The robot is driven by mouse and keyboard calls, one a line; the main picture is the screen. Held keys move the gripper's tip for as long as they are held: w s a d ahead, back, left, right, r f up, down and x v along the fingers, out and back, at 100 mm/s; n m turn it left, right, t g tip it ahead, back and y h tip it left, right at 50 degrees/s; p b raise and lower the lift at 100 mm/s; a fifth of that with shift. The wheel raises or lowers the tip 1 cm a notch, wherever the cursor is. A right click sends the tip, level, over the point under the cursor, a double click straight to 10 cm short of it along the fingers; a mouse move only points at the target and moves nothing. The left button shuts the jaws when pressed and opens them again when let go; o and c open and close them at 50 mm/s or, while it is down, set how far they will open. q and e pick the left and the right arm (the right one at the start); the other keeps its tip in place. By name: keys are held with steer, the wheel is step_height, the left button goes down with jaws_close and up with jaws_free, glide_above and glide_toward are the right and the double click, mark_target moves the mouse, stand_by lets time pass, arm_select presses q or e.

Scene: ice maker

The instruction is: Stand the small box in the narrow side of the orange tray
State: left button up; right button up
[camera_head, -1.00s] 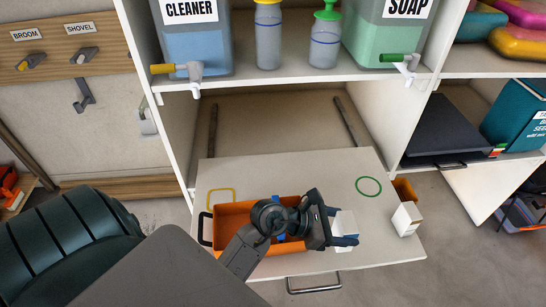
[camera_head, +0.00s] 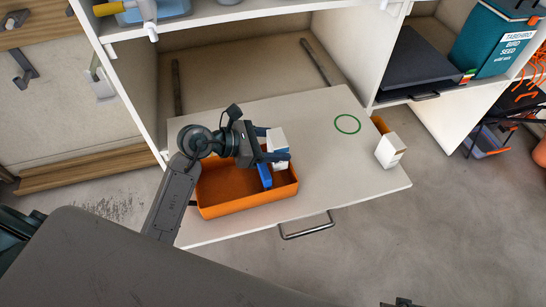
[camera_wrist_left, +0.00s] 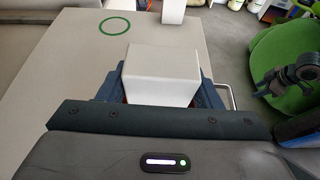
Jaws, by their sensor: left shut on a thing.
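My left gripper (camera_head: 281,155) is shut on the small white box (camera_head: 278,139), over the narrow part right of the divider. The box looks upright, and its lower end is partly hidden by the fingers; I cannot tell whether it touches the tray floor. In the left wrist view the box (camera_wrist_left: 161,75) sits between the fingers. A dark shape at the right of that view (camera_wrist_left: 300,75) may be my right gripper; its jaws are unclear.
Another white box (camera_head: 390,151) stands at the shelf's right edge beside an orange item (camera_head: 380,124). A green ring (camera_head: 347,124) marks the bare shelf. A metal handle (camera_head: 306,227) is on the shelf's front. The middle right of the shelf is clear.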

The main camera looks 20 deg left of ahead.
arm_select(q)
steer(key=shift+f, duration=2.15)
arm_select(e)
steer(key=shift+r, duration=0.15)
arm_select(q)
steer(key=shift+f, duration=0.1)
steer(key=shift+f, duration=0.1)
arm_select(e)
steer(key=shift+r, duration=0.2)
arm_select(q)
steer(key=shift+s+f+b, duration=0.1)
steer(key=shift+f+b, duration=0.45)
steer(key=shift+b, duration=0.05)
steer(key=o, duration=1.1)
steer(key=shift+f, duration=0.15)
arm_select(e)
steer(key=r, duration=0.2)
steer(key=shift+w+a+r, duration=0.15)
steer(key=shift+w+r, duration=0.15)
steer(key=shift+r, duration=0.1)
